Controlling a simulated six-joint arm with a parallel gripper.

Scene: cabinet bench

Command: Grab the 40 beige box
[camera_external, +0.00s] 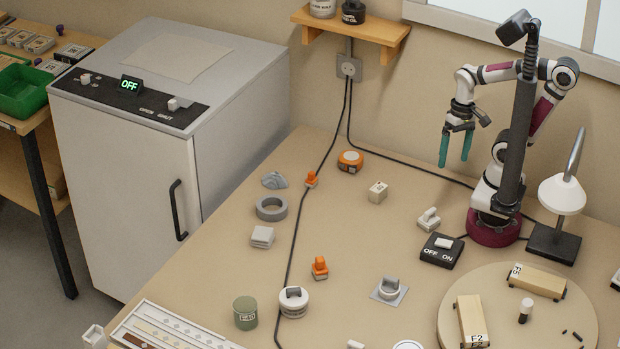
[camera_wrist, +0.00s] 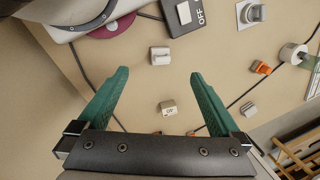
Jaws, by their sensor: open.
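A small beige box (camera_external: 378,192) stands on the tabletop in the external view, left of my gripper and apart from it. It also shows in the wrist view as a beige box (camera_wrist: 168,108) between the two green fingers, with a small dark mark on one face that I cannot read. My gripper (camera_external: 455,152) is raised above the bench, fingers pointing down. Its fingers (camera_wrist: 159,74) are spread apart, with nothing held between them.
A white block (camera_external: 429,219) and the black OFF/ON switch (camera_external: 441,250) lie right of the box. An orange-and-white roll (camera_external: 350,161) and a black cable lie behind it. A lamp (camera_external: 562,195) and round board (camera_external: 455,290) are at right. Bench around the box is clear.

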